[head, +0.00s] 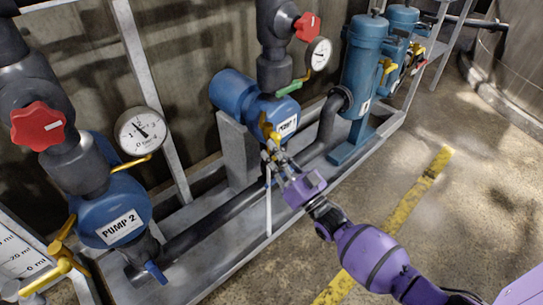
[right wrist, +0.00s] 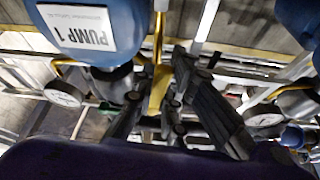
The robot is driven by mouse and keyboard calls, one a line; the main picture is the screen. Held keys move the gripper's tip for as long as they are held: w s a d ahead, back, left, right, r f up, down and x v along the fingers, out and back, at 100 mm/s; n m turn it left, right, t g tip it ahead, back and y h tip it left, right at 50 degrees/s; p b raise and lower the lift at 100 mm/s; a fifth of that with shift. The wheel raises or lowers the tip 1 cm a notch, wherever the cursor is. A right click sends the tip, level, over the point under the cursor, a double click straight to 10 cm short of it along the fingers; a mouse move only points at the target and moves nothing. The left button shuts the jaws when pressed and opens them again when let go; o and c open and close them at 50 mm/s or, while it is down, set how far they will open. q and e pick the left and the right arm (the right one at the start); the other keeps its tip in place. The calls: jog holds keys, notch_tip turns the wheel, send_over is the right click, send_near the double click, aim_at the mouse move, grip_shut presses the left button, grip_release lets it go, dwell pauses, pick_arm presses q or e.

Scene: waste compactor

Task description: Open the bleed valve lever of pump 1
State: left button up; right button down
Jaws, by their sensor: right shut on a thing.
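Pump 1 (head: 287,127) is a blue pump with a white label, left of the middle of its skid in the head view. Its label also shows, upside down, in the right wrist view (right wrist: 75,28). A yellow lever (head: 265,125) stands on the front of pump 1. My right gripper (head: 274,156) is at this lever, just below the label. In the right wrist view a yellow bar (right wrist: 159,88) runs between my dark fingers (right wrist: 168,105), which are shut on it. The fingers partly hide the lever's lower part and its joint. My left gripper is not in view.
Pump 2 (head: 121,226) stands at the left with a red handwheel (head: 38,126) and a gauge (head: 141,131). Above pump 1 are a green lever (head: 293,87) and another gauge (head: 319,54). Blue filter housings (head: 362,65) stand behind. The floor right of the skid is clear.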

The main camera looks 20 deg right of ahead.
jog(key=shift+d+f+n+y, duration=0.1)
jog(key=shift+d+n+y, duration=0.15)
jog(key=shift+n, duration=0.3)
jog(key=shift+d+f+n+y, duration=0.1)
jog(key=shift+n+y, duration=0.15)
jog(key=shift+n, duration=0.3)
jog(key=c, duration=1.7)
grip_release()
jog(key=shift+r, duration=0.15)
jog(key=shift+c, duration=0.2)
jog(key=shift+w, duration=0.1)
jog(key=v, duration=1.2)
jog(key=shift+d, duration=0.15)
jog(key=shift+r, duration=0.1)
